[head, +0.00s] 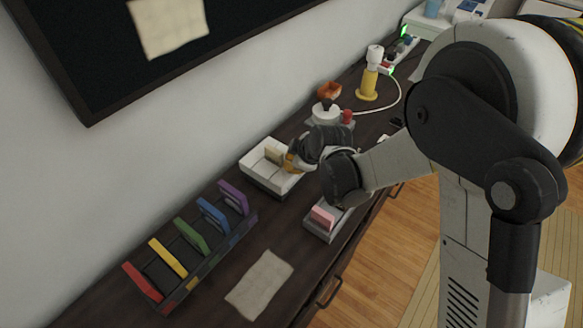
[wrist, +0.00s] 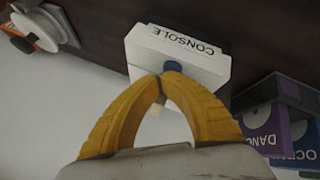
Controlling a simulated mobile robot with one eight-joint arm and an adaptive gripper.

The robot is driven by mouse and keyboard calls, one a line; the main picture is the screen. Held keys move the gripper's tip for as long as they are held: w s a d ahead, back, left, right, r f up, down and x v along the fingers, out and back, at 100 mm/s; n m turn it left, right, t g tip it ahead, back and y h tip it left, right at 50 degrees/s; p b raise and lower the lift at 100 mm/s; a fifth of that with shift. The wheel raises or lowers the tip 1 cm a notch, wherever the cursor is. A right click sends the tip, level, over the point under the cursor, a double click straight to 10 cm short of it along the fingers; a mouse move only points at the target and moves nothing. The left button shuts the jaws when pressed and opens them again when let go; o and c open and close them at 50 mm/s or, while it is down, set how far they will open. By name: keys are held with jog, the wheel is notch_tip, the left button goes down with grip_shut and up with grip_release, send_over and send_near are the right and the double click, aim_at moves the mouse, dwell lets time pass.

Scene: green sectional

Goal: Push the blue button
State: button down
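A white box labelled "CONSOLE" (wrist: 165,42) stands on the dark desk in the wrist view. A small blue button (wrist: 172,66) shows on its near side, just past my fingertips and partly covered by them. My gripper (wrist: 163,78) has its yellow fingers brought together at the tips, with nothing seen between them. I cannot tell whether the tips touch the button. In the head view my gripper (head: 290,160) is at the right side of the white console (head: 254,172). The blue button is not visible there.
A rack (head: 205,262) of coloured cartridges stands left of the console. A grey tray (head: 318,233) with a pink block is near the desk's front edge. Paper (head: 259,285) lies in front.

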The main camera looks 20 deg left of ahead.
jog(key=shift+r, duration=0.4)
jog(key=shift+r+p, duration=2)
jog(key=shift+r, duration=1)
